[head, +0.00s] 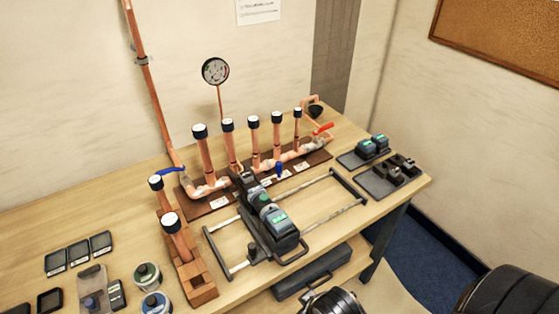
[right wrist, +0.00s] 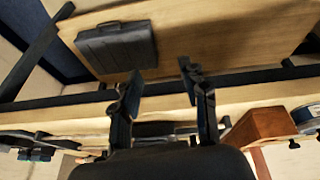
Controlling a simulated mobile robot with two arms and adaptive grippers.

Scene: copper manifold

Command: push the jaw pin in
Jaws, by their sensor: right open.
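The dark press tool (head: 277,225), with green markings, lies on the bench in the middle of the head view, between the rails of a metal frame. Its jaw end (head: 243,183) points toward the copper manifold (head: 209,189). The jaw pin is too small to make out. My right gripper (right wrist: 160,85) is open and empty in the right wrist view, its two dark fingers apart near the bench's front edge. I cannot make out its fingertips in the head view. My left gripper is not in view.
A dark case (head: 312,272) sits below the bench's front edge; it also shows in the right wrist view (right wrist: 117,45). A brick-coloured block (head: 200,290) with capped pipes stands left of the tool. Dark trays (head: 372,183) with batteries and parts lie at right.

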